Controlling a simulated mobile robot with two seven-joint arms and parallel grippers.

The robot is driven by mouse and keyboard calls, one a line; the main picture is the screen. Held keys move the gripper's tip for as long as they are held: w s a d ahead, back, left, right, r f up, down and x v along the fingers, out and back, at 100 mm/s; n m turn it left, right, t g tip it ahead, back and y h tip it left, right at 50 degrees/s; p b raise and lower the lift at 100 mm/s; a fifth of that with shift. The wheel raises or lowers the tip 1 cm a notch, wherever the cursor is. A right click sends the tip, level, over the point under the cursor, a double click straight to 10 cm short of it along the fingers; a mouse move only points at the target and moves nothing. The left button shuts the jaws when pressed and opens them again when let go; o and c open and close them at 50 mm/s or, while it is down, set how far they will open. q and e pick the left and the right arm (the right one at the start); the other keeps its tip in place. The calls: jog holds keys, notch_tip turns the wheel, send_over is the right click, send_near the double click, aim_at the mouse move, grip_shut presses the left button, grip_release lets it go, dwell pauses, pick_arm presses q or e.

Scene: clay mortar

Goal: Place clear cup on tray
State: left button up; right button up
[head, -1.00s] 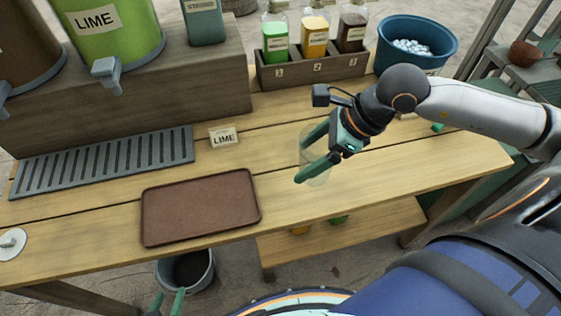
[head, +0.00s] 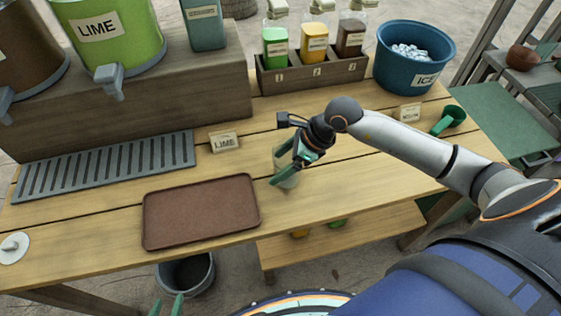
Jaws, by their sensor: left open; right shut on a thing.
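The clear cup (head: 286,179) is see-through and hard to make out against the wood. My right gripper (head: 282,165) is shut on it, with green fingers around its sides, just right of the tray. I cannot tell whether the cup's base touches the table. The brown tray (head: 200,211) lies empty and flat near the table's front edge. My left gripper (head: 166,306) shows only its green fingertips at the bottom edge, open and empty, below the table front.
A LIME card (head: 224,142) stands behind the tray. A slotted grey mat (head: 105,167) lies at left. A bottle rack (head: 312,73), a blue ice bucket (head: 415,55) and a green scoop (head: 449,119) are at the back and right. Bare wood separates cup and tray.

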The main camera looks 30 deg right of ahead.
jog(key=shift+f, duration=0.1)
jog(key=o, duration=1.1)
